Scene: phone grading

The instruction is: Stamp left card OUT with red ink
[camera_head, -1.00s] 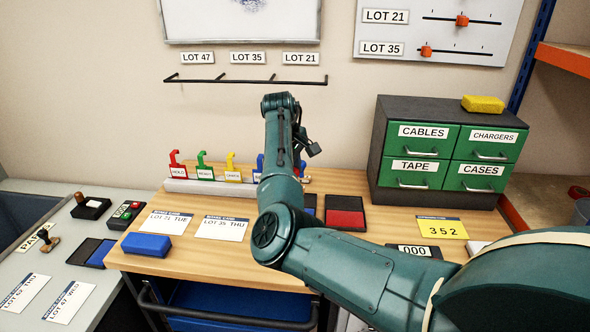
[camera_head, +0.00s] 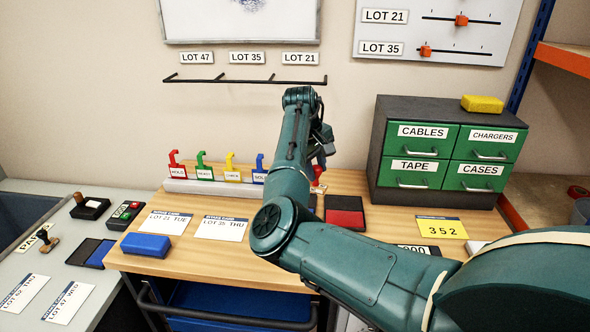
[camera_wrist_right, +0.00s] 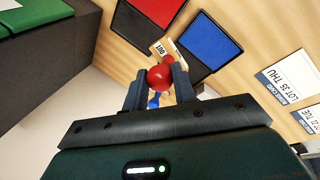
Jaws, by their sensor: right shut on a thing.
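The left card (camera_head: 166,222), white and marked LOT 21 TUE, lies on the wooden desk beside the LOT 35 THU card (camera_head: 222,228). The red ink pad (camera_head: 345,217) lies open to the right of my right arm; it also shows in the right wrist view (camera_wrist_right: 162,10). My right gripper (camera_wrist_right: 157,88) is shut on a red-knobbed stamp (camera_wrist_right: 160,77), with an OUT label beside the knob. In the head view the red knob (camera_head: 318,171) shows just below the gripper, left of the drawers. The stamp's face is hidden. My left gripper is out of view.
A blue ink pad (camera_wrist_right: 208,42) lies next to the red one, mostly hidden by my arm in the head view. A blue block (camera_head: 147,244) sits at the desk's front left. Coloured tags (camera_head: 204,166) stand behind the cards. A drawer unit (camera_head: 445,150) stands right.

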